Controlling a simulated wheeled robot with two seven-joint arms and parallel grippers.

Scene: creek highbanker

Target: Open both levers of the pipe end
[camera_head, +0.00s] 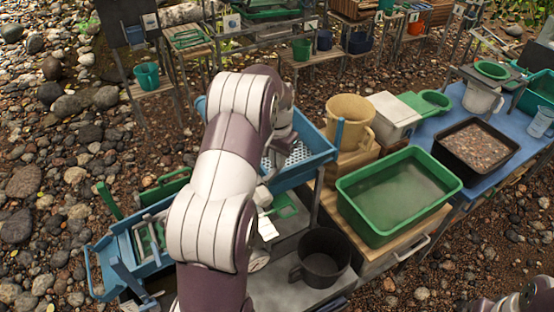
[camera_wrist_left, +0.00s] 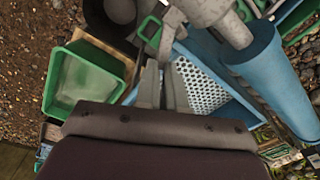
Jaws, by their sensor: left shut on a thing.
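The pipe end (camera_wrist_left: 205,8) shows as a grey fitting at the top of the left wrist view, near a thick blue pipe (camera_wrist_left: 270,72). A small grey lever-like piece (camera_wrist_left: 170,28) stands out from its left side. My left gripper (camera_wrist_left: 164,78) reaches toward that piece with its fingers close together, shut on a thin part that I take to be a lever; the contact is hard to make out. In the head view my left arm hides most of the pipe end, and my left gripper (camera_head: 283,140) is only partly visible. The second lever cannot be made out.
A blue perforated tray (camera_wrist_left: 203,90) lies beside the fingers. A green tub (camera_head: 355,207) and black bucket (camera_head: 299,277) stand to the right of my arm. A tan bucket (camera_head: 352,112) stands behind. A green handle (camera_wrist_left: 150,30) is close by. Stony ground lies at left.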

